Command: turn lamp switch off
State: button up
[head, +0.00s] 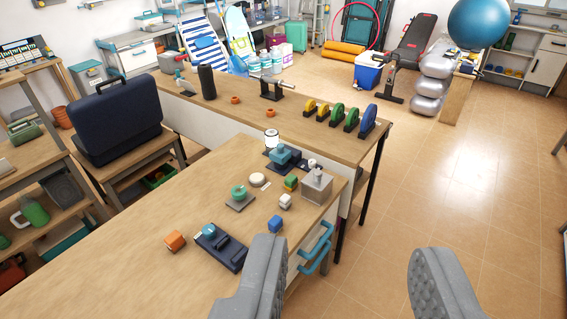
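My gripper (347,250) is open and empty. Its two grey fingers stand wide apart at the bottom of the view, the left one in front of the near table (120,262) and the right one over the tiled floor. On that table is a dark blue unit (221,247) with a light blue round knob and small raised parts. Behind it are a green round knob on a grey plate (239,201), a blue device (286,157) and a silver box (316,187) with a small stem. I cannot tell which of these is the lamp switch, and no lamp is clearly visible.
Blue handles (318,249) stick out from the table's right side. A second table (221,108) with weight discs stands behind. The tiled floor (460,180) at right is mostly clear.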

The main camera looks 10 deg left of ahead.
aim_at(312, 162)
jog(key=z, duration=0.1)
jog(key=i, duration=0.8)
jog(key=z, duration=0.35)
jog(key=i, duration=1.75)
jog(key=u, duration=0.1)
